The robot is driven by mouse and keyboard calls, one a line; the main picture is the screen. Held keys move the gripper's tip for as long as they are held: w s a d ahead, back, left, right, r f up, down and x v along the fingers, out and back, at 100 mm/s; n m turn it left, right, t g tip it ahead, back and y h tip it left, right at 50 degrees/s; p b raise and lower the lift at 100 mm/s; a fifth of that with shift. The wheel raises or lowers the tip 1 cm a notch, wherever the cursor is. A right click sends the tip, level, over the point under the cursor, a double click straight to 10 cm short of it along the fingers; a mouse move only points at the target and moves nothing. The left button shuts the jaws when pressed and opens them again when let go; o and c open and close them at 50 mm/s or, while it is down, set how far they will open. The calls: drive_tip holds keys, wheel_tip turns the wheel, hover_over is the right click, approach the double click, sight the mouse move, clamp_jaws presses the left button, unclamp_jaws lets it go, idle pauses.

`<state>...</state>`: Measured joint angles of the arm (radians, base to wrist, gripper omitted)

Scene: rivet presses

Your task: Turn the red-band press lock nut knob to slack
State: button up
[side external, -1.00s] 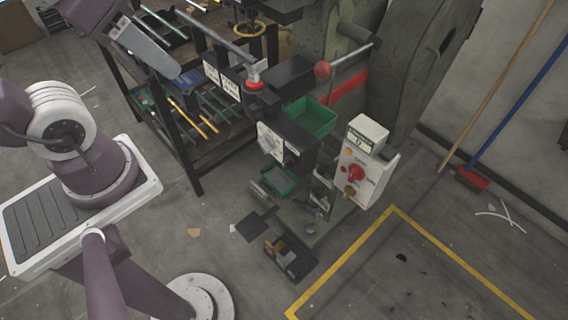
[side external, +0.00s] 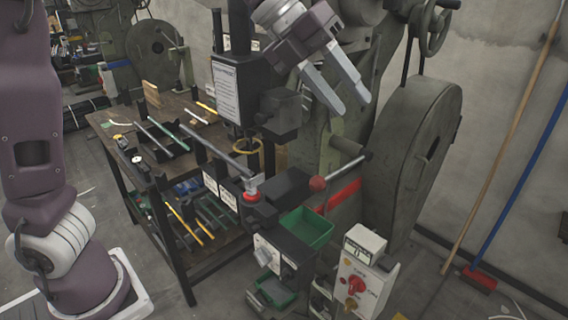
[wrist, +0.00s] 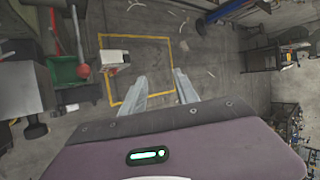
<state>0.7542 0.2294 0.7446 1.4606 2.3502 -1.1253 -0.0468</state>
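The press with the red band (side external: 344,194) stands at centre right in the side view. On its lower front is a pale plate with a small grey knob (side external: 262,257), which looks like the lock nut knob; its markings are too small to read. My gripper (side external: 351,104) is open and empty, high above and behind the knob, beside the press's upper body. In the wrist view my gripper (wrist: 160,78) shows both fingers apart, with only floor beyond them. I cannot make out the knob in the wrist view.
A red ball-ended lever (side external: 318,184) and a green bin (side external: 307,228) sit above and right of the plate. A white control box (side external: 359,262) with a red knob stands at right. A tool bench (side external: 120,125) is at left. Yellow lines (wrist: 133,37) mark open floor.

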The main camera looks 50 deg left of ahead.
sight(284, 273)
drive_tip(key=s+a+f+m+g+y, duration=0.2)
drive_tip(key=s+a+f+g+y, duration=0.3)
drive_tip(key=s+a+f+y, duration=0.15)
drive_tip(key=f, duration=3.9)
drive_tip(key=shift+w+a+f, duration=0.2)
drive_tip(key=shift+w+f, duration=0.05)
drive_tip(key=shift+w, duration=0.05)
clamp_jaws()
